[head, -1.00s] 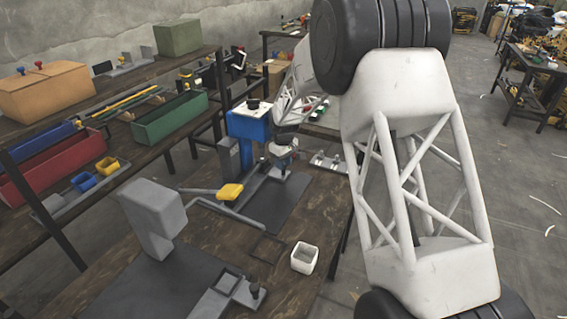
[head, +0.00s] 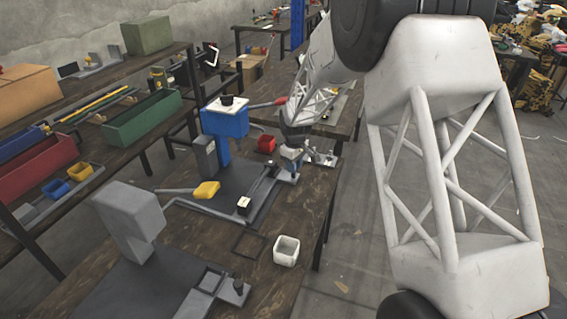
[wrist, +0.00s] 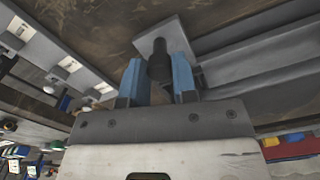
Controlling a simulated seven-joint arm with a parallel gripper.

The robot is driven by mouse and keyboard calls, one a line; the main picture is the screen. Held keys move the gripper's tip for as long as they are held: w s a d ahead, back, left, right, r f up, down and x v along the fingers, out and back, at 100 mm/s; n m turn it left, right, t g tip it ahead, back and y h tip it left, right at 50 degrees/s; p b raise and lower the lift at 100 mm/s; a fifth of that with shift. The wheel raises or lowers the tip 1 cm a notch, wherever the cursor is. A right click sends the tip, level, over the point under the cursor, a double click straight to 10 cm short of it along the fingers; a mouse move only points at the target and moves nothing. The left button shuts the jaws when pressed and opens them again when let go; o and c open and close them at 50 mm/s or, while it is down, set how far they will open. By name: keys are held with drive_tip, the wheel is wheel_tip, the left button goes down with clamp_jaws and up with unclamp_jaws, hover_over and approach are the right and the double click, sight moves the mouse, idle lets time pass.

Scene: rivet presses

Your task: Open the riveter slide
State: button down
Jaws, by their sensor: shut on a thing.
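My gripper (head: 291,160) is at the slide's outer end, to the right of the riveter body. In the wrist view its blue fingers (wrist: 157,78) are shut on a dark upright knob (wrist: 159,58) standing on a light grey plate (wrist: 175,38).
A grey press (head: 130,220) stands nearer, with its own slide and dark knob (head: 238,286). A white open bin (head: 286,251) sits by the bench's right edge. A red bin (head: 266,144) is behind the slide. Shelves with bins (head: 140,118) line the left.

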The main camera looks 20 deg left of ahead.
drive_tip(key=shift+d, duration=0.2)
drive_tip(key=c, duration=0.9)
unclamp_jaws()
drive_tip(key=shift+r, duration=0.15)
drive_tip(key=shift+r, duration=3.75)
